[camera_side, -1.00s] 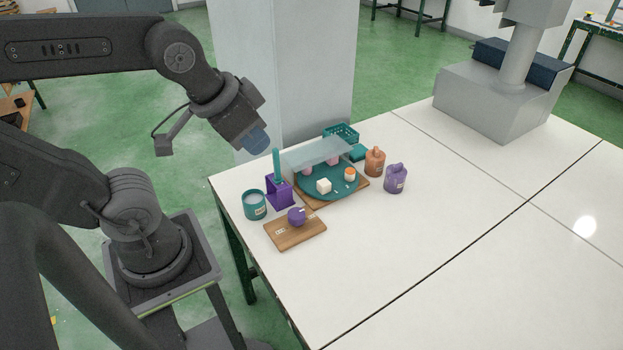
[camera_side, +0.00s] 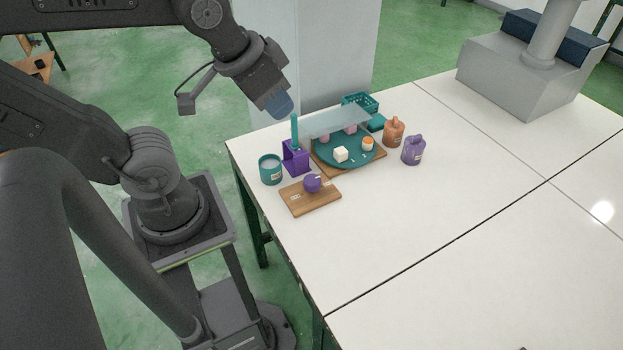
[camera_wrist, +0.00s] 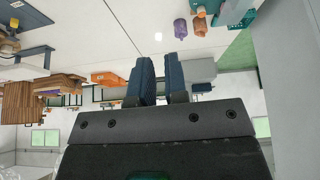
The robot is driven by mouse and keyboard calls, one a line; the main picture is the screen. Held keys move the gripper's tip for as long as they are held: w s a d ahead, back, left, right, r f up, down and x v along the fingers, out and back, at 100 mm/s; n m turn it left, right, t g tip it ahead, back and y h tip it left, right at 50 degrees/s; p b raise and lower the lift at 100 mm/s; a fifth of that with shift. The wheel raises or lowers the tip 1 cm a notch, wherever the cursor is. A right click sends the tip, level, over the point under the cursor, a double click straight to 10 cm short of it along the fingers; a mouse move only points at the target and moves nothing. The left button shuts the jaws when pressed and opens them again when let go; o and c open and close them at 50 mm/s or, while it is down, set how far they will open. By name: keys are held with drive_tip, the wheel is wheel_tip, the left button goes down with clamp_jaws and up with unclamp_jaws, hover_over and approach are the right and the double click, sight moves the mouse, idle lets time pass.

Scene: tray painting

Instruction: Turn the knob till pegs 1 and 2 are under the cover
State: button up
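A purple round knob (camera_side: 312,183) sits on a wooden board (camera_side: 300,205) near the table's left edge. Behind it is a round teal tray (camera_side: 355,158) on a wooden base, with a clear cover (camera_side: 345,120) over its back part. A white cube (camera_side: 341,154) and an orange-and-white piece (camera_side: 368,144) stand on the uncovered front part. Pinkish pieces (camera_side: 350,129) show at the cover. I cannot read peg numbers. My gripper (camera_side: 281,106) is above and behind the knob, apart from everything. In the wrist view its blue fingers (camera_wrist: 160,80) have an empty gap between them.
A teal cup (camera_side: 270,169) and a purple stand (camera_side: 296,157) with a teal upright are left of the tray. Orange (camera_side: 394,132) and purple (camera_side: 413,150) bottles and a teal basket (camera_side: 360,102) are right and behind.

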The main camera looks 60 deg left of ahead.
sight(312, 180)
drive_tip(key=o, duration=0.8)
drive_tip(key=w+a+f+n+g, duration=0.1)
drive_tip(key=w+f+n, duration=0.1)
drive_tip(key=w+a+f+n+g, duration=0.1)
drive_tip(key=w+f+n, duration=0.1)
drive_tip(key=w+f, duration=0.1)
drive_tip(key=w+a+f+n+g, duration=0.1)
drive_tip(key=w+a+f+n, duration=0.1)
drive_tip(key=n, duration=0.1)
drive_tip(key=shift+w+a+f, duration=0.1)
drive_tip(key=shift+w+f, duration=0.25)
drive_tip(key=shift+f, duration=0.05)
drive_tip(key=shift+c, duration=0.2)
drive_tip(key=o, duration=0.3)
drive_tip(key=w+a+f+n+g, duration=0.1)
drive_tip(key=f+n, duration=0.1)
drive_tip(key=f, duration=0.1)
drive_tip(key=w+a+f+n, duration=0.1)
drive_tip(key=f+n, duration=0.1)
drive_tip(key=f, duration=0.1)
drive_tip(key=w+a+f+n+g, duration=0.1)
drive_tip(key=a+f, duration=0.1)
drive_tip(key=f, duration=0.1)
drive_tip(key=shift+n+g, duration=0.3)
drive_tip(key=shift+n, duration=0.1)
drive_tip(key=shift+o, duration=0.2)
wheel_tip(312, 180, down, 14)
drive_tip(key=shift+f, duration=0.1)
drive_tip(key=c, duration=0.9)
